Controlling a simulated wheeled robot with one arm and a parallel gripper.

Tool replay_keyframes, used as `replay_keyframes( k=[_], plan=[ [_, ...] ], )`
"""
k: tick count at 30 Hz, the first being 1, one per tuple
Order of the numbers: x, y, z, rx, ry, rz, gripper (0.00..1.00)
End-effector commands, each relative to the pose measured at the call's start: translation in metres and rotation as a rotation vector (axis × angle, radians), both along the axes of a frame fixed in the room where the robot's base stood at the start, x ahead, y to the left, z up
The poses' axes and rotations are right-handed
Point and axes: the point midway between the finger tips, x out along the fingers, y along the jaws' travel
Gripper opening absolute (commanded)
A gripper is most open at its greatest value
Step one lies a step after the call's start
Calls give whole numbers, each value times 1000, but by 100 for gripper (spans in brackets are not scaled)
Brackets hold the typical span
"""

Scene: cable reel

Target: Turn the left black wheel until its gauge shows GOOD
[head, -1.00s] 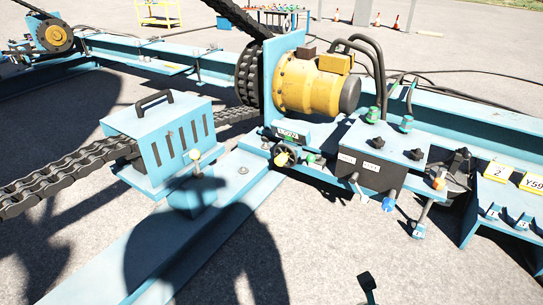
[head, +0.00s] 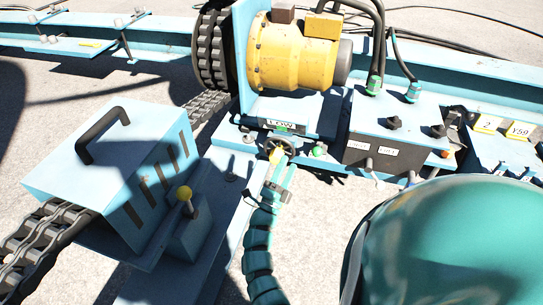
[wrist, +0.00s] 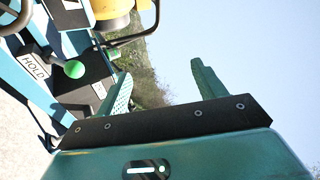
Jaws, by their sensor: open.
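The left black wheel (head: 281,145), with a yellow part at its front, sits below a small gauge (head: 284,126) under the yellow motor. The gauge reads LOW on a green patch. My teal gripper (head: 281,176) is just below and in front of the wheel in the head view; its fingers are hard to make out there. In the wrist view my gripper (wrist: 160,78) has its two fingers spread, with nothing between them. Part of the wheel (wrist: 12,18) shows at the top left corner there, to the left of the fingers.
A green button (head: 319,150) is right of the wheel; it also shows in the wrist view (wrist: 74,69) near a HOLD label (wrist: 34,65).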

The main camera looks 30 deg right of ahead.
Motion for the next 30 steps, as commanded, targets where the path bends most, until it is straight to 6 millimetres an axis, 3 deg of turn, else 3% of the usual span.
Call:
replay_keyframes(
  k=[1,3,6,9,14,30],
  plan=[
    [20,-1,-41,125,46,55,69],
    [43,6,-89,282,86,131,69],
    [64,22,-137,450,113,210,69],
    [75,35,-164,547,128,256,69],
    [84,33,-174,586,129,271,69],
    [146,-41,-174,580,129,270,69]
  ],
)
